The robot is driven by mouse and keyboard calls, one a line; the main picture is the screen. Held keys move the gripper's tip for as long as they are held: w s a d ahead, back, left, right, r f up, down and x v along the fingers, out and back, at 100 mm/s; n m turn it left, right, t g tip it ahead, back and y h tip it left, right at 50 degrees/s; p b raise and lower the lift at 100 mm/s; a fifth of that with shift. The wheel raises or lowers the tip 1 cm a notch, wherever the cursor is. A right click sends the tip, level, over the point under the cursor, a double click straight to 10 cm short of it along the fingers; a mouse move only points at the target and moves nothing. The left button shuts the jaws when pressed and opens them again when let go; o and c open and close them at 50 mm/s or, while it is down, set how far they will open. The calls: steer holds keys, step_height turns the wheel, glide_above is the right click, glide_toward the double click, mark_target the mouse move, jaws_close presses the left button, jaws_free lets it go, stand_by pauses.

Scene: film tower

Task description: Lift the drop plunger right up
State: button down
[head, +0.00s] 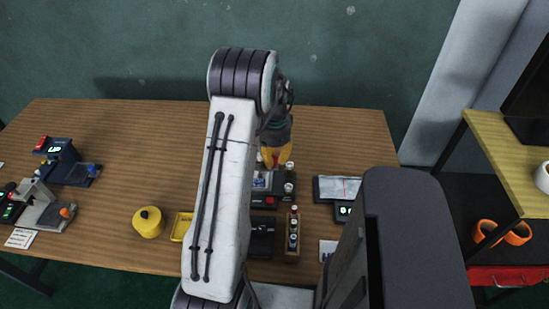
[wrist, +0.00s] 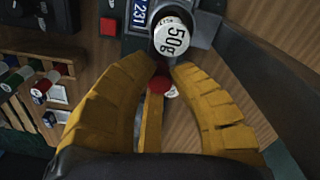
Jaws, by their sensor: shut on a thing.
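My gripper (head: 274,160) points down over the dark tower device (head: 265,201) in the head view, partly behind my arm. In the wrist view its two yellow fingers (wrist: 167,66) are closed in around a small red knob (wrist: 158,85), which I take to be the top of the drop plunger. Most of the plunger's shaft is hidden. I cannot tell how far the plunger is raised.
A rack of small capped bottles (head: 292,240) stands in front of the device. A scale-like unit (head: 338,190) is to the right. A yellow round pot (head: 148,222) and a yellow tray (head: 181,226) lie left. Instruments (head: 66,165) fill the far left. The back of the table is clear.

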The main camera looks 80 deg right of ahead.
steer(key=shift+r, duration=0.1)
step_height(320, 180, up, 11)
steer(key=p, duration=0.6)
steer(key=shift+f, duration=0.2)
steer(key=c, duration=1.1)
jaws_free()
step_height(320, 180, up, 12)
steer(key=shift+f, duration=0.1)
